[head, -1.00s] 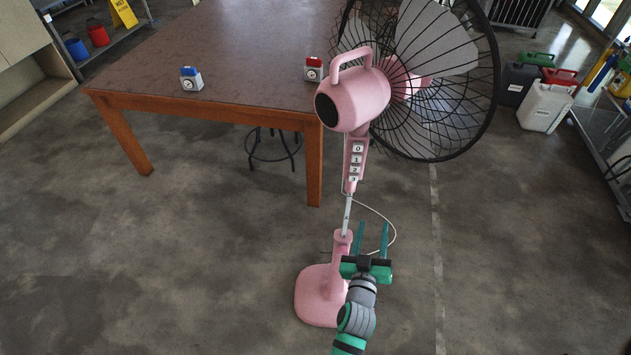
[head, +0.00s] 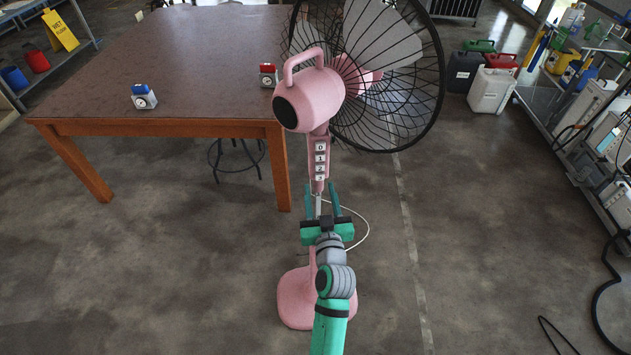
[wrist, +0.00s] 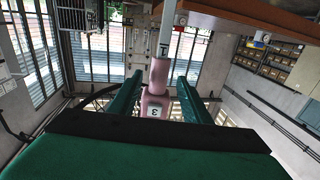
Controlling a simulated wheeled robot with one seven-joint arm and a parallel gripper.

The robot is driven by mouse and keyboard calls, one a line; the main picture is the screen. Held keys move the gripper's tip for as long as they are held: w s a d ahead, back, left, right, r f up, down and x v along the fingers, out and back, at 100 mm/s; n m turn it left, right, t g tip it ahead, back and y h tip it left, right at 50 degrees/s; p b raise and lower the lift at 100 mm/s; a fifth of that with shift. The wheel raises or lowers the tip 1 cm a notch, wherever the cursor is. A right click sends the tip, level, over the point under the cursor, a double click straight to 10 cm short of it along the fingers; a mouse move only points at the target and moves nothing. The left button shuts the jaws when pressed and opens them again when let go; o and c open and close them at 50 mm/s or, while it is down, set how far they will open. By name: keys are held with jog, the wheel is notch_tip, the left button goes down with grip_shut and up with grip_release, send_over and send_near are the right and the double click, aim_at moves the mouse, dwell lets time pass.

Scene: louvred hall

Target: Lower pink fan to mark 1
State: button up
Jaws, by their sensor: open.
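The pink fan (head: 310,98) stands upright on its pink base (head: 295,300), its black wire cage at upper right. Its button panel (head: 320,160) reads 0, 1, 2, 3 from top to bottom. Below the panel a thin silver pole (head: 318,206) shows; it also shows in the wrist view (wrist: 165,40), with a small mark I cannot read. My gripper (head: 322,192) is open, one teal finger on each side of the fan's column, just below the panel. In the wrist view the pink neck (wrist: 157,76) and the 3 button sit between the fingers. My arm hides the lower column.
A wooden table (head: 200,60) stands behind left, carrying a blue-topped timer (head: 144,97) and a red-topped timer (head: 268,76). A stool (head: 236,155) is under it. Canisters (head: 491,91) and a shelf rack stand right. A pale cord (head: 364,230) curves behind the fan.

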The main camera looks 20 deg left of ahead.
aim_at(319, 186)
jog(key=shift+x, duration=1.9)
grip_shut()
jog(key=shift+w, duration=0.1)
jog(key=shift+a, duration=0.2)
jog(key=shift+d, duration=0.2)
